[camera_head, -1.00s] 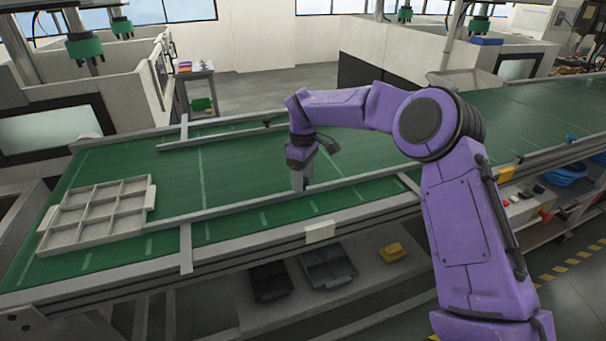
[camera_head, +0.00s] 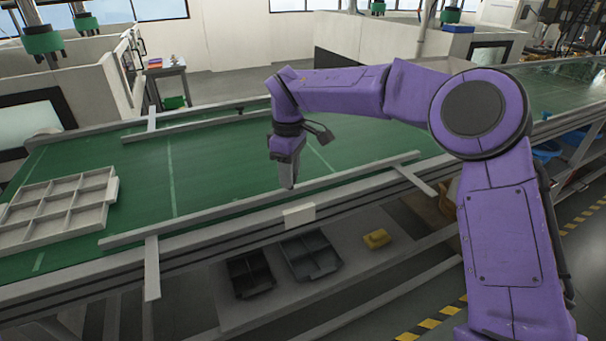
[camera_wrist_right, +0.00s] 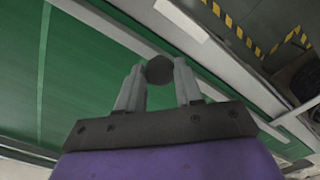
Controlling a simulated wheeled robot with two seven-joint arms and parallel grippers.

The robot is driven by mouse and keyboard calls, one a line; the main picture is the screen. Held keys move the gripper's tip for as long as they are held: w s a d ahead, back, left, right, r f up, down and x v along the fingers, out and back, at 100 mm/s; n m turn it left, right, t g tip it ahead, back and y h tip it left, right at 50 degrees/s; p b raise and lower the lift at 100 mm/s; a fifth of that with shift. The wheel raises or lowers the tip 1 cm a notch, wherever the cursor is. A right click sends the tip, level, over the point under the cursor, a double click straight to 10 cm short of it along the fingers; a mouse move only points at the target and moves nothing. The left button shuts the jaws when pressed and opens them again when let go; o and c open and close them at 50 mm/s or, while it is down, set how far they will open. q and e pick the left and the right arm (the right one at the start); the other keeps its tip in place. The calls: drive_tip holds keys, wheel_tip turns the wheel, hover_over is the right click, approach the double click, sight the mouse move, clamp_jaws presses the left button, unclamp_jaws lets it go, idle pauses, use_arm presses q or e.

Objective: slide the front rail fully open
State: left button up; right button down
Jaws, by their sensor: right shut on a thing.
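The front rail (camera_head: 215,217) is a long grey bar along the near side of the green conveyor. It lies close to the conveyor's near edge, with its left arm (camera_head: 152,268) and right arm (camera_head: 412,181) sticking out past that edge. My right gripper (camera_head: 288,186) points down at the rail's middle. In the right wrist view its two fingers (camera_wrist_right: 159,88) are shut on a dark round knob (camera_wrist_right: 160,69) at the rail (camera_wrist_right: 105,30). The knob is hidden in the head view. My left gripper is not in view.
A grey compartment tray (camera_head: 62,209) lies on the belt at the left. A back rail (camera_head: 195,123) runs along the far side. Dark bins (camera_head: 310,255) and a yellow object (camera_head: 376,239) sit on a shelf below. The belt between the rails is clear.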

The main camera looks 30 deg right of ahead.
drive_tip(key=c, duration=0.7)
unclamp_jaws()
drive_tip(key=shift+s+f, duration=0.15)
drive_tip(key=shift+s, duration=0.05)
drive_tip(key=shift+c, duration=0.2)
drive_tip(key=shift+s, duration=0.1)
drive_tip(key=shift+r, duration=0.35)
wheel_tip(320, 180, up, 10)
drive_tip(key=shift+a, duration=0.1)
